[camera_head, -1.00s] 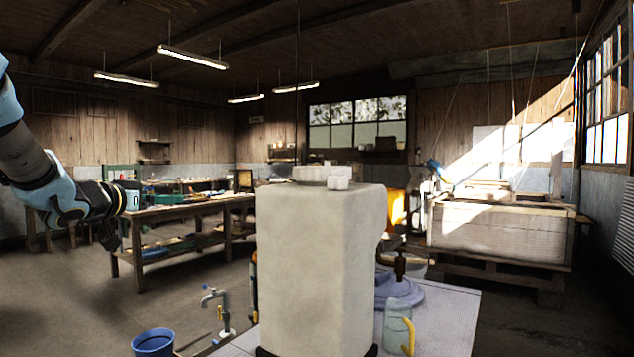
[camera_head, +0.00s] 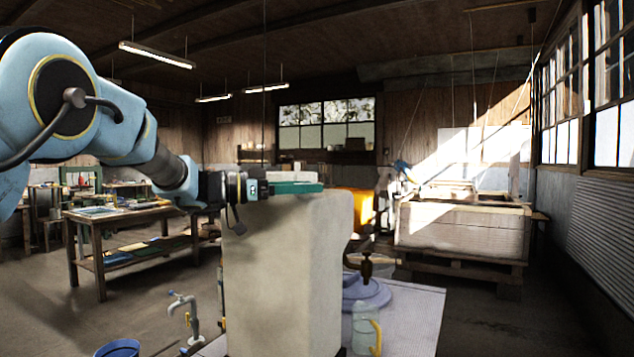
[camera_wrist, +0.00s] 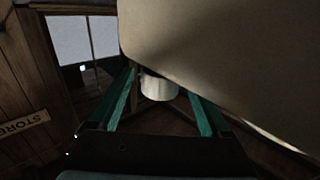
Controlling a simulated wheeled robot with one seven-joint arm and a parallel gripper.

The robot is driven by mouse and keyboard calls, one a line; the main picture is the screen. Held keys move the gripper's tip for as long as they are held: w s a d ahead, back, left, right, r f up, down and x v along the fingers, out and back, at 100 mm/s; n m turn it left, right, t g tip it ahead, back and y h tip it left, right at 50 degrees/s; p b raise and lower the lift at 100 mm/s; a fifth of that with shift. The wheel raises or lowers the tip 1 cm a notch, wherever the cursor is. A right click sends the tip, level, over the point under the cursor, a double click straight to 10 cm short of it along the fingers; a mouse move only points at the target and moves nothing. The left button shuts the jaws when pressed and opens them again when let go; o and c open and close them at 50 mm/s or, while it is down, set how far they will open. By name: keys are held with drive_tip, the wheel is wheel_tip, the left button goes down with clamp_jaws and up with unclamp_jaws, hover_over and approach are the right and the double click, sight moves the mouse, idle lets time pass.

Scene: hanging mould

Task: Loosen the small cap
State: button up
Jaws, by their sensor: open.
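My gripper (camera_head: 308,187) reaches in from the left over the top of a tall pale block (camera_head: 285,270). Its green fingers lie level at the block's top edge and hide what sits there. In the wrist view my gripper (camera_wrist: 161,84) is open, one teal finger on each side of a small whitish round piece (camera_wrist: 159,88), which looks like the small cap. Gaps show between the piece and both fingers. The piece meets the edge of a large pale surface (camera_wrist: 235,55) that fills the upper right. Whether it touches that surface cannot be told.
A blue lidded tub (camera_head: 368,291) and a clear jug with a yellow handle (camera_head: 366,330) stand right of the block. A tap (camera_head: 184,312) and blue bucket (camera_head: 118,349) are at lower left. A workbench (camera_head: 130,215) stands behind left.

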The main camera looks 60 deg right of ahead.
sight(317, 197)
drive_tip(key=shift+p+x, duration=0.3)
drive_tip(key=shift+x, duration=1.2)
clamp_jaws()
